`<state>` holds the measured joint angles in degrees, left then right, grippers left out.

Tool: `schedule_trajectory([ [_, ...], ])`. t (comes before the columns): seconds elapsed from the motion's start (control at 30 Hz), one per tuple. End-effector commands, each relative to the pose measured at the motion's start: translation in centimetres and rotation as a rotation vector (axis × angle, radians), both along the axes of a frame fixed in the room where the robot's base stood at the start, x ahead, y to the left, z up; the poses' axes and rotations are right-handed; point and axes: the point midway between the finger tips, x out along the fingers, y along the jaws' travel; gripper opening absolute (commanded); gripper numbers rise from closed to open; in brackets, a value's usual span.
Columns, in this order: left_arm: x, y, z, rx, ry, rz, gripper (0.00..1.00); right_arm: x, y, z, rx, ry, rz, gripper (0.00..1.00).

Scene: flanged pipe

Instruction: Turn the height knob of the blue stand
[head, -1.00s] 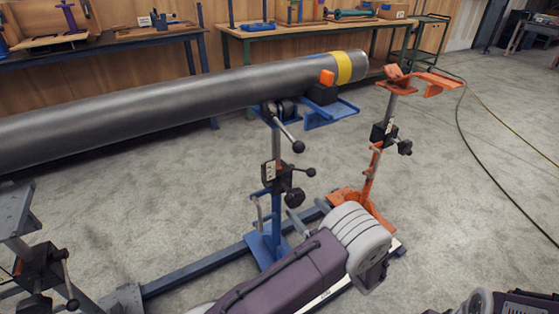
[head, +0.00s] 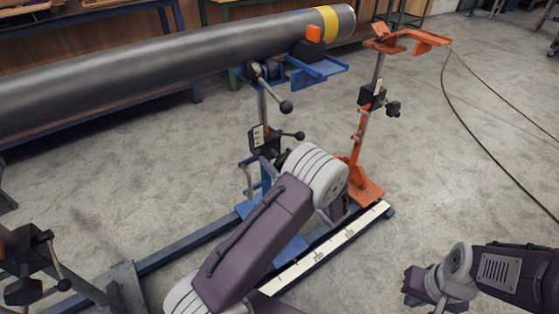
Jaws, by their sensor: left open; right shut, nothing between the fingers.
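The blue stand (head: 246,178) stands under the pipe's right end. A lever with a black ball (head: 299,135) sticks out to the right of its dark clamp block (head: 262,140). A dark knob (head: 282,159) shows just below that lever, partly covered by my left arm. My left arm crosses in front of the stand's lower part and base. The fingers of my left gripper are hidden behind it, so contact with the knob cannot be told. My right arm is at the lower right, well away from the stand, and its gripper fingers do not show.
The long grey pipe (head: 170,68) with a yellow band (head: 328,20) lies across the top. An orange stand (head: 372,100) is close on the right. A floor rail with a white scale (head: 325,248) runs below. Open floor and a cable (head: 449,95) lie to the right.

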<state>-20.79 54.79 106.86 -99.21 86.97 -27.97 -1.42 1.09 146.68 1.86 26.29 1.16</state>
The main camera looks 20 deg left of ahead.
Motion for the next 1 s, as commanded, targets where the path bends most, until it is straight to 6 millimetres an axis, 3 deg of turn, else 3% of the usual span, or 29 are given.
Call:
schedule_trajectory([
  [0.07,-0.01,-0.02,0.03,0.000,0.000,0.000,0.84,0.01,0.00,0.04,0.000,0.000,0.000,0.00],
  [0.3,-0.02,-0.04,0.01,0.000,0.000,0.000,0.21,0.01,0.00,0.04,0.000,0.000,0.000,0.00],
  [0.67,-0.03,-0.04,0.00,-0.036,-0.059,0.001,0.22,0.00,0.00,0.07,0.000,0.000,0.000,0.00],
  [1.0,0.01,-0.06,-0.06,-0.174,-0.293,0.001,0.22,0.00,0.00,-0.02,0.000,0.000,0.000,0.00],
])
